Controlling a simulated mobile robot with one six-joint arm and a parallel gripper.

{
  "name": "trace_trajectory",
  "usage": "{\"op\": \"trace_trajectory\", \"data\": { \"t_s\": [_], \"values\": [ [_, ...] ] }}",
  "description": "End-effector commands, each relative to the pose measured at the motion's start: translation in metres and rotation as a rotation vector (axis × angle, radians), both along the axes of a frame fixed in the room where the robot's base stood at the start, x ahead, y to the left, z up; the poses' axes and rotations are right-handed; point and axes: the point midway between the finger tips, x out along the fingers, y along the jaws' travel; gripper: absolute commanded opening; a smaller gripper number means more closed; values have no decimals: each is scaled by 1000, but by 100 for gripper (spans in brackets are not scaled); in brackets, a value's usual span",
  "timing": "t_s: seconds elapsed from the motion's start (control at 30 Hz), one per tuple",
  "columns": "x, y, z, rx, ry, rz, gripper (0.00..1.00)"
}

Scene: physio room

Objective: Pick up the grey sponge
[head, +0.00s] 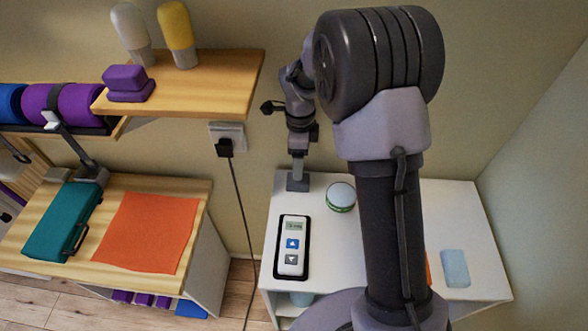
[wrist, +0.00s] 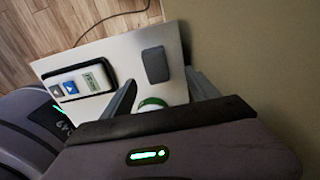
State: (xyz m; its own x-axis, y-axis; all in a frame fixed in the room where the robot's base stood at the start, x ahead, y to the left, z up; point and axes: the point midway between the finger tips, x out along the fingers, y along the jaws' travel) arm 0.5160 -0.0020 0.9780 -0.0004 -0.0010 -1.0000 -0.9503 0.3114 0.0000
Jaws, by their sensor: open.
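The grey sponge (head: 297,185) lies flat near the back left corner of the white table (head: 335,250). In the wrist view it is a dark grey rounded block (wrist: 156,65) on the white top. My gripper (head: 297,170) points down at the sponge in the head view and overlaps its back part. In the wrist view my gripper (wrist: 160,76) is open, its two fingers apart, with the sponge showing between and just beyond the tips. Nothing is held. I cannot tell the exact height of the fingertips above the sponge.
A white-topped green round container (head: 340,196) stands close right of the sponge. A device with two buttons (head: 292,247) lies in front. A light blue block (head: 455,267) is at the right. A wall with a socket and cable (head: 226,143) stands behind and left.

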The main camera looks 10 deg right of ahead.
Motion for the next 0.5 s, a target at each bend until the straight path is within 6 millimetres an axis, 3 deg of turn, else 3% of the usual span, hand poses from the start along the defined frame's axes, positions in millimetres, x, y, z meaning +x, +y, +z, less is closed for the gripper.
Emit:
{"op": "trace_trajectory", "data": {
  "t_s": [0.03, 0.27, 0.5],
  "values": [
    [-1, 0, -16, 0, 1, 0, 69],
    [-2, 1, -41, 1, 1, 2, 69],
    [-7, 4, -85, 3, 0, 3, 69]
  ]
}}
